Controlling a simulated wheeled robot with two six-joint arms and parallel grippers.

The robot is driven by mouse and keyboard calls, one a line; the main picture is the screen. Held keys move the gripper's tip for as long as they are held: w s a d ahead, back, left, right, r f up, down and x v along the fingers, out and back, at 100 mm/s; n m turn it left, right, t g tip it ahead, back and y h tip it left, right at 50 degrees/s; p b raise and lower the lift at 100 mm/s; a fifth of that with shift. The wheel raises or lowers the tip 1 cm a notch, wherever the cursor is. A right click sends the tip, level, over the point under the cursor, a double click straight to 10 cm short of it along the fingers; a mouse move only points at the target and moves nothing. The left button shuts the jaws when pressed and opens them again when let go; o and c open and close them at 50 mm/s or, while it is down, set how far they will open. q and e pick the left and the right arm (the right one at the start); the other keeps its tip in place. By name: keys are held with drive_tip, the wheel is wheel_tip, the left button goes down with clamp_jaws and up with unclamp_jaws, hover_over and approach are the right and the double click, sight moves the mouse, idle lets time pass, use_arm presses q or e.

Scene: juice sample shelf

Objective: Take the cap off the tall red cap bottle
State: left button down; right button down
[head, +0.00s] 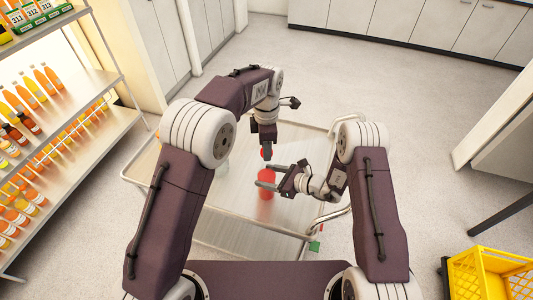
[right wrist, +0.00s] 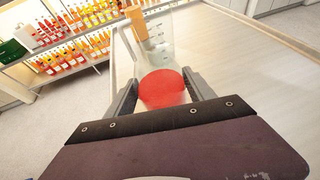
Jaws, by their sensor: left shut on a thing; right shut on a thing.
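The tall red cap bottle (head: 265,192) stands upright over the metal table, with red contents low down. My right gripper (head: 266,177) is shut on the bottle's body from the right. It also shows in the right wrist view (right wrist: 160,97). My left gripper (head: 267,150) is above, pointing down, shut on the red cap (head: 266,154). I cannot tell whether the cap still touches the bottle's neck.
The table top (head: 228,190) is otherwise largely bare. A metal shelf (head: 75,75) with rows of orange, yellow and red bottles stands at left. A yellow crate (head: 490,277) sits on the floor at lower right. White cabinets line the back.

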drive_tip(key=shift+c, duration=1.3)
unclamp_jaws()
drive_tip(key=b+v, duration=0.1)
drive_tip(key=v, duration=1.1)
